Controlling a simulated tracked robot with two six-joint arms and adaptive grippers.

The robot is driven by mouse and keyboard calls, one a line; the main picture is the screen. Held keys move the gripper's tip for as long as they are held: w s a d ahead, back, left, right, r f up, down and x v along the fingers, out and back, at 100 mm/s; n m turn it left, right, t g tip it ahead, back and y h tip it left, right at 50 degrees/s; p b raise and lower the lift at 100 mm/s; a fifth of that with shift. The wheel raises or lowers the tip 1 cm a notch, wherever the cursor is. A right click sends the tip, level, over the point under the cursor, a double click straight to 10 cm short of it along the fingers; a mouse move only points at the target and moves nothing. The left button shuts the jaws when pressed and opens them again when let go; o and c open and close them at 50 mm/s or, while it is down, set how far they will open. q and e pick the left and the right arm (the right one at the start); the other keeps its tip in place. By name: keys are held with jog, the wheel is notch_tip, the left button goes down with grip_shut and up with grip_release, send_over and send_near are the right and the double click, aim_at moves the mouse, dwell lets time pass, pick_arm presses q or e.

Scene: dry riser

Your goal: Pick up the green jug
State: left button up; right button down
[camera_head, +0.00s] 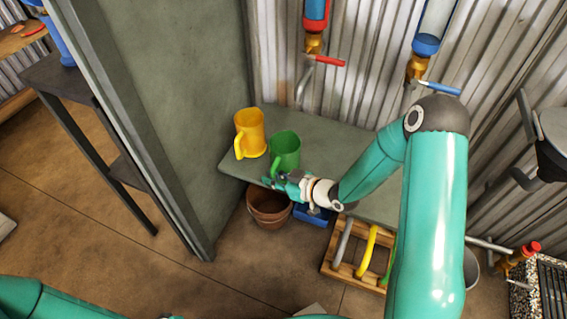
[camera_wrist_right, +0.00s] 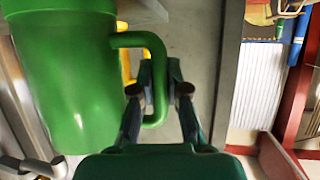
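The green jug (camera_head: 285,152) stands upright on the grey-green shelf (camera_head: 335,150), beside the yellow jug (camera_head: 250,132). In the right wrist view the green jug (camera_wrist_right: 72,75) fills the left side, with its handle (camera_wrist_right: 157,75) pointing right. My right gripper (camera_head: 272,182) is at the front edge of the shelf, close to the green jug. In the wrist view my right gripper (camera_wrist_right: 163,75) is open, its fingers apart with the handle between them, nearer the left finger. I cannot tell whether that finger touches it. My left gripper is out of view; only part of its arm shows.
A terracotta pot (camera_head: 268,207) and a wooden crate (camera_head: 340,262) with coloured handles are on the floor below the shelf. A grey partition (camera_head: 165,110) stands left of the shelf. Pipes with a red-handled tap (camera_head: 328,60) and a blue-handled tap (camera_head: 438,88) are behind.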

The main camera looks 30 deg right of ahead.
jog(key=shift+r, duration=0.1)
dwell(0.3)
notch_tip(320, 180, up, 20)
jog(key=p, duration=0.6)
jog(key=shift+r, duration=0.15)
jog(key=shift+w+d, duration=0.1)
